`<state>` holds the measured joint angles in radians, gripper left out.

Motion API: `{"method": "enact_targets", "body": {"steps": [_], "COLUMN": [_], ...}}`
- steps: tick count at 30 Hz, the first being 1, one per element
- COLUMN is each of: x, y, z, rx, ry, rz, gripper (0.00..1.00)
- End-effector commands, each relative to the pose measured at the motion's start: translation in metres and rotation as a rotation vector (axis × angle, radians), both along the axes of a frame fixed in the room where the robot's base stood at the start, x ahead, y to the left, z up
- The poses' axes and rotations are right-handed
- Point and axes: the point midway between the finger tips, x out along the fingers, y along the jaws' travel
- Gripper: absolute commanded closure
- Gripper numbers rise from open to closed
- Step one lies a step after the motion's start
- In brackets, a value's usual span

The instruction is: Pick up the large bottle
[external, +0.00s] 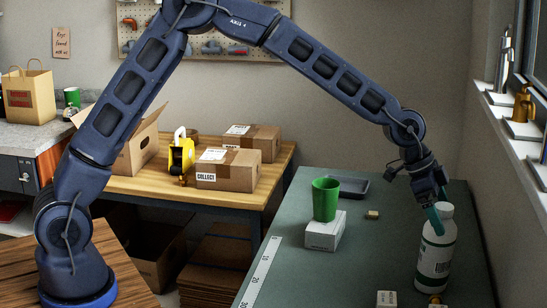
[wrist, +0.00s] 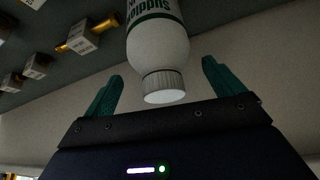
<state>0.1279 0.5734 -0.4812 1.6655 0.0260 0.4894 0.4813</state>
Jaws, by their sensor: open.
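The large bottle (external: 437,255) is white with a green-and-white label and a white cap. It stands upright on the green table at the right of the external view. My gripper (external: 437,215) is at the bottle's top, its teal fingers partly hidden against the bottle. In the wrist view the bottle (wrist: 158,45) appears upside down, its ribbed cap (wrist: 164,86) between the two open teal fingers of my gripper (wrist: 160,85). Gaps show on both sides of the cap, and nothing is held.
A green cup (external: 325,199) stands on a white box (external: 325,232) left of the bottle. A dark tray (external: 348,187) lies behind it. A small white box (external: 386,299) sits near the bottle's base. The window ledge (external: 515,130) is close on the right.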

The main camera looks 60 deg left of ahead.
Motion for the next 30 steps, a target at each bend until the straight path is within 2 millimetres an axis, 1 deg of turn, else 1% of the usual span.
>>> {"method": "enact_targets", "body": {"steps": [3, 6, 9, 14, 17, 18, 20, 21, 23, 24, 28, 29, 30], "x": [0.006, 0.009, 0.011, 0.011, 0.011, 0.011, 0.011, 0.011, 0.011, 0.011, 0.011, 0.011, 0.011], "y": [-0.006, -0.011, -0.013, -0.013, -0.013, -0.013, -0.012, -0.012, -0.012, -0.012, -0.012, -0.013, -0.013], "z": [-0.016, -0.025, -0.028, -0.028, -0.028, -0.028, -0.028, -0.028, -0.028, -0.028, -0.028, -0.026, -0.026], "rx": [0.001, -0.001, -0.001, 0.000, 0.000, 0.000, 0.000, -0.001, -0.001, -0.001, -0.001, -0.001, -0.001], "ry": [0.003, -0.001, -0.001, -0.001, -0.001, -0.001, -0.001, -0.001, -0.001, -0.001, -0.001, -0.004, -0.004], "rz": [-0.001, -0.001, -0.001, 0.000, 0.000, 0.000, 0.000, 0.000, 0.000, 0.000, 0.000, 0.000, 0.000], "gripper": [0.07, 0.07, 0.07, 0.07, 0.24, 0.32, 0.44, 0.52, 0.64, 0.71, 0.97, 1.00, 1.00]}}
